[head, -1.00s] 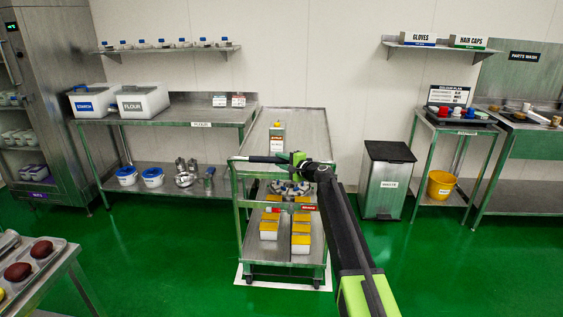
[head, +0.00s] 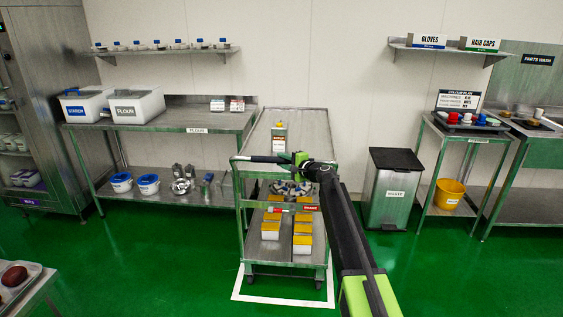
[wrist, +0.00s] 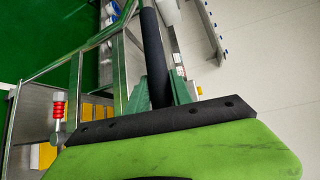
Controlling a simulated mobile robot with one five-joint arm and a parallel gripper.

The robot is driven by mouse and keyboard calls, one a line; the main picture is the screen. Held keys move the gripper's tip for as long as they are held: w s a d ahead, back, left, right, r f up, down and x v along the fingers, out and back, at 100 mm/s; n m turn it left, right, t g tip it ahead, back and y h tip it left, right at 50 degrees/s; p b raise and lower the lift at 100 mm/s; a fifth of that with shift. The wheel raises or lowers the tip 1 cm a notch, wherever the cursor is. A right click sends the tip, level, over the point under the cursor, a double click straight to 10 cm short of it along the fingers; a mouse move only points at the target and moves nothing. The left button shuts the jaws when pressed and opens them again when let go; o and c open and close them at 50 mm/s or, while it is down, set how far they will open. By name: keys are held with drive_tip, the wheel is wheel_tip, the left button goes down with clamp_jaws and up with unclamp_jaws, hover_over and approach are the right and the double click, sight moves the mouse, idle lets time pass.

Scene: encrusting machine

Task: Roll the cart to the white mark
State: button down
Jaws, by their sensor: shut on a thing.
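The steel cart (head: 243,222) stands in the middle of the head view, carrying a bottle on top and yellow-lidded tubs below. My gripper (head: 300,158) is shut on the dark push handle (head: 262,159) at the cart's near end. The handle (wrist: 155,60) also shows in the wrist view, running up from the jaws. The white mark (head: 283,302) is an outline on the green floor. Its near line lies in front of the cart's near wheels, with a strip of floor between; its far part is hidden under the cart. A red brake tag (head: 310,208) hangs on the cart.
A flour table (head: 165,122) stands left of the cart, close to its far end. A waste bin (head: 393,190) and a small table (head: 465,130) stand to the right. A tray (head: 20,285) is at the lower left. Green floor is clear on both sides.

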drive_tip(key=c, duration=1.1)
unclamp_jaws()
drive_tip(key=shift+c, duration=0.2)
drive_tip(key=p+v, duration=0.2)
drive_tip(key=v, duration=1.5)
drive_tip(key=shift+s, duration=0.2)
drive_tip(key=shift+d, duration=0.1)
